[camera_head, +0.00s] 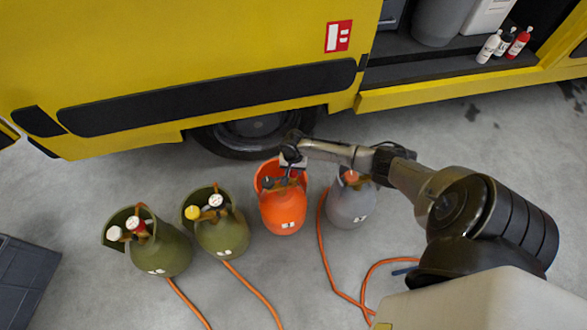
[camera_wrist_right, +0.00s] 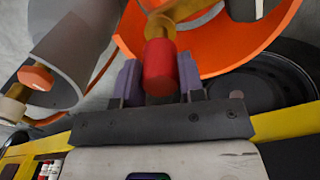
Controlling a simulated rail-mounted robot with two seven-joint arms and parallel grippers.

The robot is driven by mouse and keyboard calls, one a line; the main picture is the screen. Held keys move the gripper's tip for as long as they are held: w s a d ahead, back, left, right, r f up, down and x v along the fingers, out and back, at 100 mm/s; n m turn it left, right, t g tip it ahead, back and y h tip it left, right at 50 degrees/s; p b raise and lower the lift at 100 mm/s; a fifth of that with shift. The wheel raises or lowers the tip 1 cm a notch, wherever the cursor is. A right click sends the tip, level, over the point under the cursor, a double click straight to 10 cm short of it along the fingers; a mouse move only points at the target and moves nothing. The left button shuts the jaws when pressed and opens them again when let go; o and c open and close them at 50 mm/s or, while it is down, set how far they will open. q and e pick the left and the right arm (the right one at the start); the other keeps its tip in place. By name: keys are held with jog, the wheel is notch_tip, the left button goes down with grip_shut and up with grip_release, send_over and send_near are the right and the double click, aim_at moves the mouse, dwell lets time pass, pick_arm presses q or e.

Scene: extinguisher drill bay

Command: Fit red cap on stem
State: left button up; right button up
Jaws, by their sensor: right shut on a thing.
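The red cap (camera_wrist_right: 159,68) is between the two fingers of my right gripper (camera_wrist_right: 160,80), which is shut on it. Just beyond the cap, in line with it, is a brass stem (camera_wrist_right: 159,24) inside the orange collar of the orange cylinder (camera_wrist_right: 215,52). The cap overlaps the stem's near end, so I cannot tell whether it is seated or just touching. In the head view my right gripper (camera_head: 289,168) is over the top of the orange cylinder (camera_head: 284,210), and the cap is hidden there. My left gripper is not in view.
A grey cylinder (camera_head: 350,208) with an orange cap stands close on the right. Two olive cylinders (camera_head: 160,250) (camera_head: 222,236) with capped valves stand on the left. Orange hoses (camera_head: 325,255) lie on the floor. A yellow truck (camera_head: 200,70) is behind; a dark crate (camera_head: 25,275) is lower left.

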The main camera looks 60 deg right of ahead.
jog(key=shift+f, duration=0.45)
jog(key=shift+f+b, duration=0.1)
jog(key=shift+b, duration=0.2)
jog(key=shift+f+b, duration=0.3)
jog(key=shift+f, duration=0.3)
jog(key=shift+p, duration=0.4)
dwell(0.7)
jog(key=shift+f+b, duration=0.3)
jog(key=shift+f, duration=0.25)
jog(key=shift+f, duration=0.3)
